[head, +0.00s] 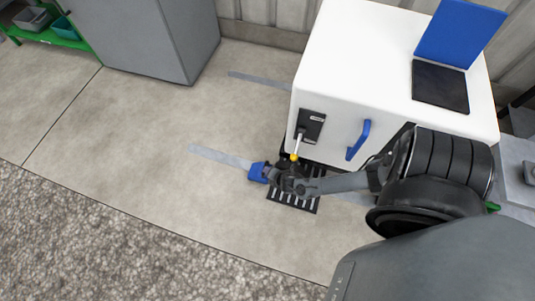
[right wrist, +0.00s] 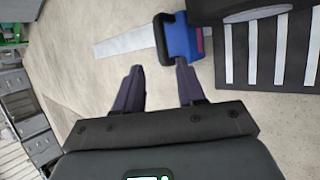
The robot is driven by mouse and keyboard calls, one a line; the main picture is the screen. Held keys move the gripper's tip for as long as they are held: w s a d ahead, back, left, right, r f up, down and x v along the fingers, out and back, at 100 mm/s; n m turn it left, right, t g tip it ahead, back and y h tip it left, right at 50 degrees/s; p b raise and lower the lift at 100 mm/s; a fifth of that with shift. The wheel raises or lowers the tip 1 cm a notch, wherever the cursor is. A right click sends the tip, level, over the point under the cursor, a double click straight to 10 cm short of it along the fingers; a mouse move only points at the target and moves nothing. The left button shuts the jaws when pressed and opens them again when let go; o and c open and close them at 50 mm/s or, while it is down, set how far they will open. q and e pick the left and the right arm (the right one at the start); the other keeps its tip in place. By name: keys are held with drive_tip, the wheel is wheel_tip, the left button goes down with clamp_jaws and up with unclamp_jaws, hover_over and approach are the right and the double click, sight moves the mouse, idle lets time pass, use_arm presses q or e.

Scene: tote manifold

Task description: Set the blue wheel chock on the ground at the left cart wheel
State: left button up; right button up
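The blue wheel chock (head: 257,172) sits on the floor at the front left of the white cart (head: 345,60). In the right wrist view the blue chock (right wrist: 183,40) has a black handle-like loop on its left side. My right gripper (right wrist: 159,66) is open, with nothing between its fingers. Its right fingertip is close to the chock's lower edge; I cannot tell whether they touch. In the head view my right gripper (head: 276,174) is just right of the chock. No cart wheel is clearly visible. My left gripper is not in view.
A black slatted grate (head: 293,203) lies beside the gripper. A grey cabinet (head: 150,38) stands at the back left. The left floor is clear.

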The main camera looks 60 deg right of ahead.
drive_tip(key=s+a+r+m+g+y+p, duration=0.1)
drive_tip(key=a+r+m+g+y+p, duration=0.15)
drive_tip(key=a+r+m, duration=1.1)
drive_tip(key=s+a+r+m, duration=0.1)
drive_tip(key=s+a+r, duration=0.1)
drive_tip(key=r, duration=0.9)
drive_tip(key=s+a+r+m+y, duration=0.1)
drive_tip(key=a+r, duration=0.3)
drive_tip(key=r, duration=0.7)
drive_tip(key=shift+s+m+g, duration=0.35)
drive_tip(key=shift+s+g, duration=0.1)
drive_tip(key=shift+s, duration=0.4)
drive_tip(key=shift+r+y, duration=0.15)
drive_tip(key=shift+y, duration=0.1)
